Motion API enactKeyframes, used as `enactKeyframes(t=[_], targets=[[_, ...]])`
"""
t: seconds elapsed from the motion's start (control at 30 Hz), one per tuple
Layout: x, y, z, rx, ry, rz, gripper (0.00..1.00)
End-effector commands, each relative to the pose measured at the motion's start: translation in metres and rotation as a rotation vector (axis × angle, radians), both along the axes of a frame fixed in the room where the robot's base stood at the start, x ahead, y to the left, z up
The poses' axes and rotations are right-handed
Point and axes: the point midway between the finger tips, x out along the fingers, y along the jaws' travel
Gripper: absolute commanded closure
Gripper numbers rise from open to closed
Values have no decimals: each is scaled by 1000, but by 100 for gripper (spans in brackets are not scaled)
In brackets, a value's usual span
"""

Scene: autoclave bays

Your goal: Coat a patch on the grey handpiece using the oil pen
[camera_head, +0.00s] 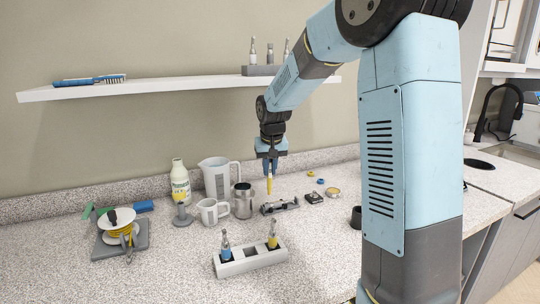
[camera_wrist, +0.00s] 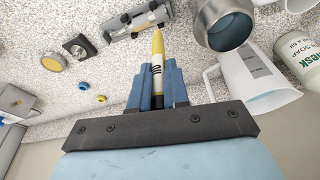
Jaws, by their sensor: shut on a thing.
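My gripper (camera_head: 269,166) is shut on the oil pen (camera_head: 269,184), a slim yellow pen pointing down above the counter. In the wrist view the blue fingers (camera_wrist: 156,88) hold the pen (camera_wrist: 157,52) by its white, lettered part, with its yellow tip beyond them. The grey handpiece (camera_head: 279,205) appears to lie in a low holder with dark clamps, below the pen. It also shows at the top of the wrist view (camera_wrist: 140,20), with the tip close to it in the picture. I cannot tell whether they touch; a gap seems to show in the head view.
A grey rack (camera_head: 250,263) holds a blue-based and a yellow-based instrument. A steel cup (camera_head: 243,201), a white mug (camera_head: 210,211), a jug (camera_head: 217,179) and a soap bottle (camera_head: 180,181) stand left of the handpiece. A small dark box (camera_head: 314,197) and a round tin (camera_head: 333,192) lie to its right.

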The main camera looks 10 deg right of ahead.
Motion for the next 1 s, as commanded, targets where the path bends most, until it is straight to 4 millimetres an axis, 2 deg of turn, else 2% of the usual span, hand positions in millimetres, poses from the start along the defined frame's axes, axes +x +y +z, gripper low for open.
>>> enactKeyframes(t=[0.5, 1.0], targets=[[0, -1, 44, 0, -1, -2, 100], [0, -1, 45, 1, 0, -2, 100]])
